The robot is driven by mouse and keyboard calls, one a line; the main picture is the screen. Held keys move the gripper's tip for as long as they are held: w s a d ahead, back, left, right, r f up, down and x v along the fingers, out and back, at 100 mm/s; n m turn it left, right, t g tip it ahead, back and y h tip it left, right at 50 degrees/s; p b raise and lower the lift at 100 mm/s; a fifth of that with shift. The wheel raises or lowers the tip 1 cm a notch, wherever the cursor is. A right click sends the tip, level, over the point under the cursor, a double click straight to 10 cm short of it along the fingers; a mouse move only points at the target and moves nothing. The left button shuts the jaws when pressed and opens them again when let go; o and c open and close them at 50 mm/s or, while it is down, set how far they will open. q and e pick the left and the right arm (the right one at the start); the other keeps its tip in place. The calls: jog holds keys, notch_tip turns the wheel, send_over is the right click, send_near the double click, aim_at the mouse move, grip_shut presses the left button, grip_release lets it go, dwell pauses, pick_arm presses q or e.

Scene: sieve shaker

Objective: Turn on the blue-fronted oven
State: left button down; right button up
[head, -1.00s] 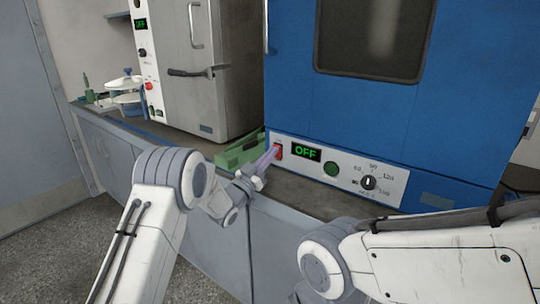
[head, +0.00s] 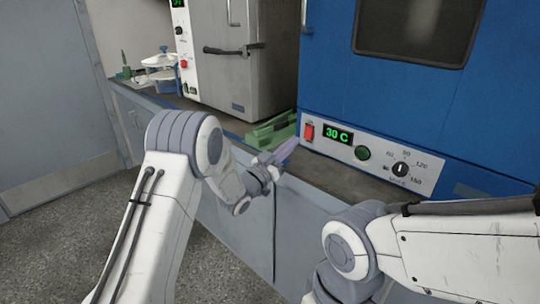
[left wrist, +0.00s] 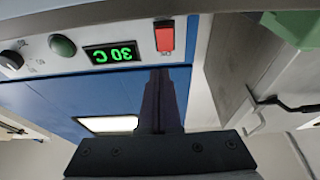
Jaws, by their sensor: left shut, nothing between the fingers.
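The blue-fronted oven (head: 405,90) stands on the bench at the right in the head view. Its white control panel (head: 385,168) carries a red rocker switch (head: 309,132), a display (head: 338,135) reading "30 C" in green, a green button and a black dial (head: 400,170). The left wrist view shows the red switch (left wrist: 165,37) and the display (left wrist: 111,53) upside down. My left gripper (head: 288,149) is shut and empty. Its fingertips are just left of and below the switch, apart from it in the head view. My right arm shows at the lower right, but its gripper is out of view.
A grey oven (head: 245,60) with a dark handle stands to the left. A green tray (head: 272,131) sits on the bench between the ovens. A balance-like device (head: 160,67) is at the far left. Floor is clear at the lower left.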

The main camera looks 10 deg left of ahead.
pick_arm(q)
jog(key=s+a, duration=0.5)
jog(key=shift+s+a+f, duration=0.15)
jog(key=shift+s+f, duration=0.05)
jog(key=shift+f, duration=0.05)
jog(key=s+d+f+n+g+y, duration=0.1)
jog(key=s+d+f+g+y, duration=0.3)
jog(key=s+d+g+y, duration=0.35)
jog(key=s+a+f+g+y, duration=0.1)
jog(key=s+a+g+y, duration=0.15)
jog(key=s, duration=0.85)
jog(key=s+a+g+y, duration=0.15)
jog(key=s+g, duration=0.25)
jog(key=s, duration=0.7)
jog(key=s+a+f+g+y, duration=0.1)
jog(key=s+a+g, duration=0.15)
jog(key=s, duration=0.85)
notch_tip(320, 180, up, 21)
jog(key=p, duration=2.2)
jog(key=shift+w+d+m, duration=0.2)
jog(key=shift+w+m, duration=0.1)
